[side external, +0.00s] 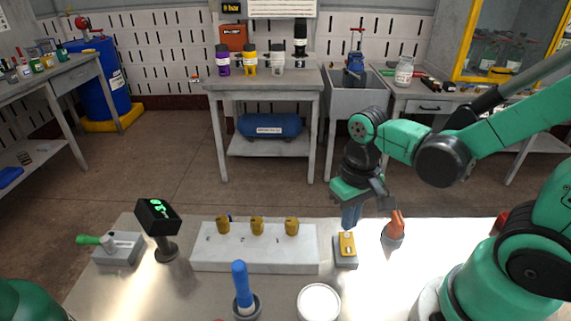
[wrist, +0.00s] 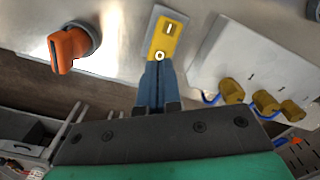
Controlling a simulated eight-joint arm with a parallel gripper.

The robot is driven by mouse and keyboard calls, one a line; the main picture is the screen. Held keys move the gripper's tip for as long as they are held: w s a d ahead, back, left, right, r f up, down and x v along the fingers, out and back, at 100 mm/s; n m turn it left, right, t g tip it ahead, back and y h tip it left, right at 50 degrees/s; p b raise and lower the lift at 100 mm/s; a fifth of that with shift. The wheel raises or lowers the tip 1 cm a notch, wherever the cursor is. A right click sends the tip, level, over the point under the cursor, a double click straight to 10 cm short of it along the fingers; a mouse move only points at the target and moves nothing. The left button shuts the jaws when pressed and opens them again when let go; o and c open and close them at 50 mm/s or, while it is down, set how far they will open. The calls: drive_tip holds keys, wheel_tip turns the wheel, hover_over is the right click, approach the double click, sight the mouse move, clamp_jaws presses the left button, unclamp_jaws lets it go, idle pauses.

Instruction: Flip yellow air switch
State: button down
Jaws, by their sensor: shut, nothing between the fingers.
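The yellow air switch (side external: 347,244) is a yellow rocker on a small grey base at the right of the white block. In the wrist view the yellow switch (wrist: 168,32) shows an "I" mark at its far end and an "O" mark at its near end. My gripper (side external: 350,222) is shut and empty, with its blue fingers pointing down over the switch. In the wrist view my gripper's fingertips (wrist: 157,68) are at the "O" end and overlap its edge. I cannot tell whether they touch it.
An orange knob (side external: 394,230) stands just right of the switch. A white block (side external: 255,262) with several brass fittings is to the left. A display (side external: 158,217), a green-handled valve (side external: 100,242), a blue-handled tool (side external: 241,285) and a white round container (side external: 318,302) share the table.

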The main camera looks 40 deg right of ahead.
sight(343, 233)
drive_tip(key=shift+f, duration=1.2)
idle(0.5)
drive_tip(key=shift+r, duration=3.5)
drive_tip(key=shift+w, duration=0.1)
drive_tip(key=shift+w+r+t, duration=0.2)
drive_tip(key=shift+w+t, duration=0.05)
drive_tip(key=shift+t, duration=0.35)
drive_tip(key=w+r+n+t, duration=0.1)
drive_tip(key=t, duration=0.1)
drive_tip(key=w+r+n+t, duration=0.1)
drive_tip(key=t, duration=0.1)
drive_tip(key=w+r+n+t, duration=0.1)
drive_tip(key=t, duration=0.1)
drive_tip(key=shift+w+a+r, duration=0.2)
drive_tip(key=shift+w+a, duration=0.15)
drive_tip(key=shift+a, duration=0.05)
